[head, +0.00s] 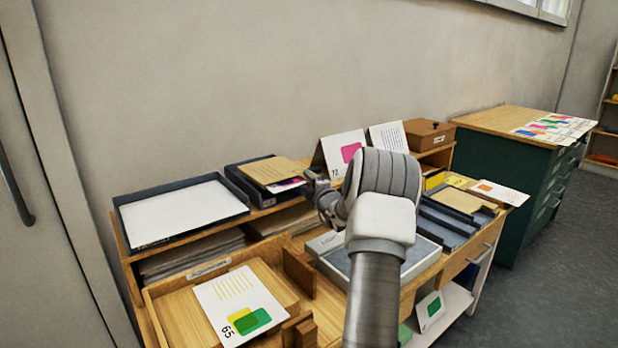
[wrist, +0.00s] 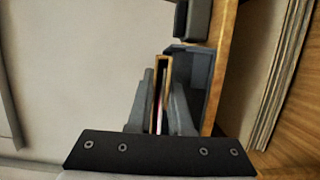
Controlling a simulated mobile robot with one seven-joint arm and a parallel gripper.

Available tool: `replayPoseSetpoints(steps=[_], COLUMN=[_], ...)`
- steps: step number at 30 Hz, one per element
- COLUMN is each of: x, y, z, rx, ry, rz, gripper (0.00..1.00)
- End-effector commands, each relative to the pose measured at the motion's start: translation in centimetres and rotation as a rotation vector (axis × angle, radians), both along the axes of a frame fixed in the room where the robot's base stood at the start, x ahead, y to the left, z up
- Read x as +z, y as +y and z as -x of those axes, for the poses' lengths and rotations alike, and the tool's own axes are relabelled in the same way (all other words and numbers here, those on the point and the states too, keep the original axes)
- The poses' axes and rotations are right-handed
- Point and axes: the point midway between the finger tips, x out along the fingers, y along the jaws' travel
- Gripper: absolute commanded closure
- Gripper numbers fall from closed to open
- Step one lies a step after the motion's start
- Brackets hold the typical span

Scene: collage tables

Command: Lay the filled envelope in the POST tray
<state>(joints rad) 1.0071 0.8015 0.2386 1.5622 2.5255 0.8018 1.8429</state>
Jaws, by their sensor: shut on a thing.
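A tan envelope (head: 268,170) with pink and white paper showing at its open end is held over the dark tray (head: 273,213) on the desk's back shelf. The tray has a small pale label on its front that I cannot read. My gripper (head: 312,182) is shut on the envelope's near right end. In the wrist view the envelope (wrist: 162,65) shows edge-on between my two fingers (wrist: 160,110), with the dark tray (wrist: 205,65) beside it. I cannot tell whether the envelope touches the tray.
A dark tray of white paper (head: 180,212) stands to the left. A standing card (head: 338,150) and a wooden box (head: 430,133) are to the right. An open drawer (head: 172,302) with card 65 (head: 238,303) is in front. My arm hides part of the desk middle.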

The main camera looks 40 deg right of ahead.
Motion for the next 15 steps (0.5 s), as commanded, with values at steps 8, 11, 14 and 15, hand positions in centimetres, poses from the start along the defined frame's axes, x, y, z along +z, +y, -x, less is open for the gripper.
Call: replayPoseSetpoints(steps=[8,11,14,15], x=[-0.54,-0.52,-0.52,-0.52], y=[0.00,0.00,0.00,0.00], z=[0.00,0.01,0.01,0.01], rx=[0.000,0.000,0.000,0.000], ry=[-0.001,-0.001,-0.001,-0.001], rz=[0.000,0.000,0.000,0.000], gripper=[1.00,1.00,0.69,0.62])
